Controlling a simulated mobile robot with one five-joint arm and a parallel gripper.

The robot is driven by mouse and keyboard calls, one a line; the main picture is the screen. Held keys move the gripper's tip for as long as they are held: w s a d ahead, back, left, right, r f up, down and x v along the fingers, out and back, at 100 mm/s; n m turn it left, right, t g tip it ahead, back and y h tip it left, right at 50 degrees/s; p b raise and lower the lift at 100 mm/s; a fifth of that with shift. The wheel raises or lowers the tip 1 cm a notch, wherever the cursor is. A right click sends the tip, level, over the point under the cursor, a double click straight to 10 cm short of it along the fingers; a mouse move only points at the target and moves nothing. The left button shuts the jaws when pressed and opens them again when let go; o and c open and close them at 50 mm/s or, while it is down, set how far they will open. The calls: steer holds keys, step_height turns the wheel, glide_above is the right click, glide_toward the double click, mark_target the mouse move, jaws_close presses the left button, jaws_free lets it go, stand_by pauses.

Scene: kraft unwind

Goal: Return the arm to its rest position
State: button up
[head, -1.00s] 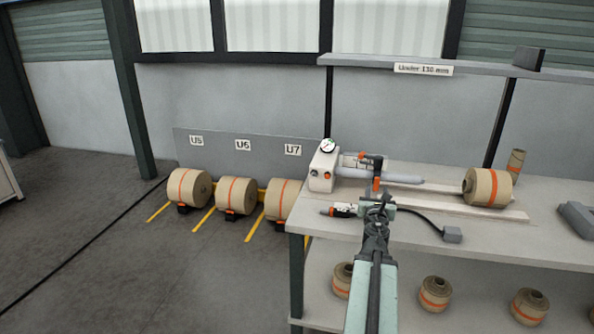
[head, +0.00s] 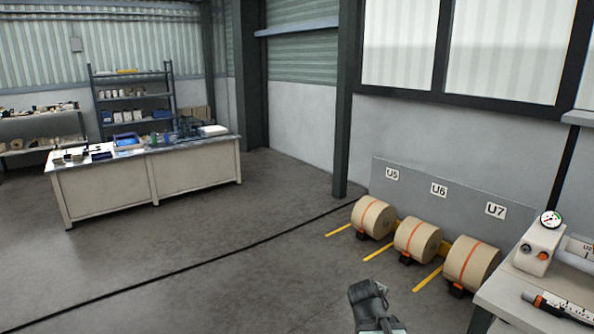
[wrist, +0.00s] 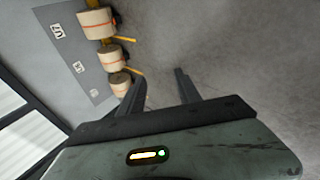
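My arm shows at the bottom of the head view, folded low, with its dark end (head: 372,305) over the bare floor. In the wrist view my gripper (wrist: 160,84) has its two dark fingers spread apart, with only grey floor between them. It holds nothing. In the head view the fingertips cannot be made out.
Brown rolls with orange bands (head: 417,241) stand by the wall under the U5, U6 and U7 panel (head: 450,200), with yellow floor strips before them. The unwind bench (head: 510,290) is at the right edge. A long cabinet (head: 150,180) stands far left. The floor between is open.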

steer(key=s+a+f+m+g+y, duration=0.2)
steer(key=s+a+f+m+g, duration=0.1)
steer(key=s+a+m, duration=0.25)
steer(key=s+a+f+m+g+y, duration=0.3)
steer(key=s+a+m+g, duration=0.1)
steer(key=s, duration=0.3)
step_height(320, 180, up, 17)
steer(key=p, duration=1.6)
steer(key=shift+s+d+h+p, duration=0.25)
steer(key=shift+s+h+p, duration=0.05)
steer(key=shift+p, duration=0.05)
